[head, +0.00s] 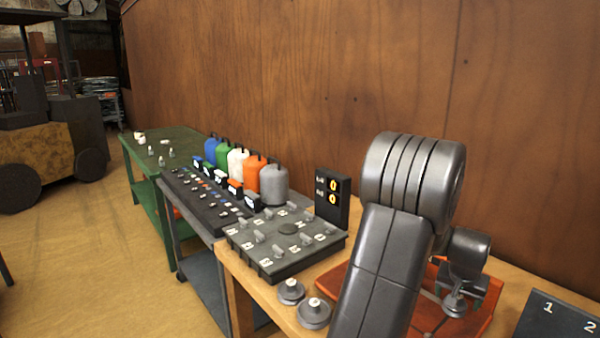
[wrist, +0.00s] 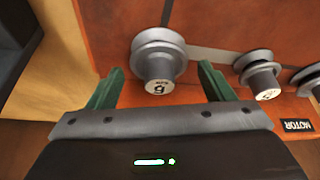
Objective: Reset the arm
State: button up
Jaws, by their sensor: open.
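My gripper (wrist: 161,72) is open in the wrist view, with its two green fingers apart. A grey stepped pulley-like part (wrist: 158,55) with a white label on its end stands on the orange-red board (wrist: 210,20), between and just beyond the fingertips. I see no finger touching it. In the head view my grey arm reaches down over the orange-red board (head: 483,318) on the wooden bench, and the arm hides much of the board.
More grey parts (wrist: 258,75) and a MOTOR label (wrist: 297,126) are on the board's right. Left of my arm are two loose discs (head: 313,314), a dark tray of parts (head: 275,267), a counter display (head: 333,199), coloured canisters (head: 273,184) and a green table (head: 185,140). A numbered dark panel (head: 558,320) is at right.

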jog(key=shift+s+r, duration=0.1)
jog(key=shift+r, duration=0.95)
